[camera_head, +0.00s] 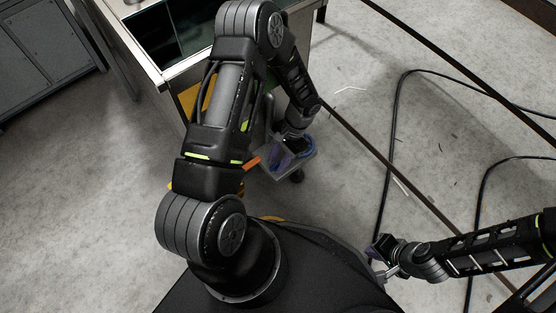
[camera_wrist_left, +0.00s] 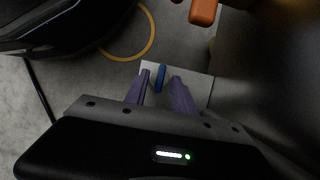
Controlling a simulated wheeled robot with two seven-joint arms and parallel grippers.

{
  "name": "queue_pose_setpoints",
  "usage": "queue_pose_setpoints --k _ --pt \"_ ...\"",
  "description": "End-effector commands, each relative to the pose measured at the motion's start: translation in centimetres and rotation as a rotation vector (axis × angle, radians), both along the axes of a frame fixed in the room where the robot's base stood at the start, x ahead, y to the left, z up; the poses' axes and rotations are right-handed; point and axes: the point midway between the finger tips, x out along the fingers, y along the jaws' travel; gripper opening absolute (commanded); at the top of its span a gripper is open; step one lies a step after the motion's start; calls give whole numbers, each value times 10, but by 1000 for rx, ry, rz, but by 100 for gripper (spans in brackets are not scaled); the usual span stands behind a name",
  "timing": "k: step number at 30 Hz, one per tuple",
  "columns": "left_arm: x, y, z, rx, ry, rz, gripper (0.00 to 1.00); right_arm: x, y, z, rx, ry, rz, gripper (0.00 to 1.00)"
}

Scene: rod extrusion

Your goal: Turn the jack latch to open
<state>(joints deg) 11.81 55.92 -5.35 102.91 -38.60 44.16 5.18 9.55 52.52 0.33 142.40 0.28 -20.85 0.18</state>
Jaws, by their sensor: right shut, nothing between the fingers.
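A small blue upright bar, likely the jack latch (camera_wrist_left: 160,78), stands on a pale grey plate (camera_wrist_left: 204,86) in the left wrist view. My left gripper (camera_wrist_left: 161,78) is open, with its two purple fingers on either side of the bar and a gap visible to each. Whether the bar is fully between the fingertips or just beyond them I cannot tell. In the head view my left gripper (camera_head: 284,160) is low over the grey plate (camera_head: 298,170), with blue parts beside it. My right gripper (camera_head: 377,254) is shut and empty at the lower right, away from the plate.
An orange part (camera_wrist_left: 203,12) is close by at the top of the left wrist view; it also shows in the head view (camera_head: 250,163). A metal cabinet (camera_head: 165,72) stands behind the left arm. Black cables (camera_head: 393,130) and thin scraps lie on the concrete floor at right.

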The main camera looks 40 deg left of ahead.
Motion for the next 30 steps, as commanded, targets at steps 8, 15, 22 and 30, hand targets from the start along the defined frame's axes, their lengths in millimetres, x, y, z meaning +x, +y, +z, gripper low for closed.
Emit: queue_pose_setpoints --k 8,15,22,30 --pt "0 0 0 0 0 0 15 0 0 0 0 0 0 0" --pt "0 0 0 0 0 0 0 0 0 0 0 0 0 0" --pt "0 0 0 0 0 0 0 0 0 0 0 0 0 0" --pt "0 0 1 0 0 -4 0 0 0 0 0 0 0 0"
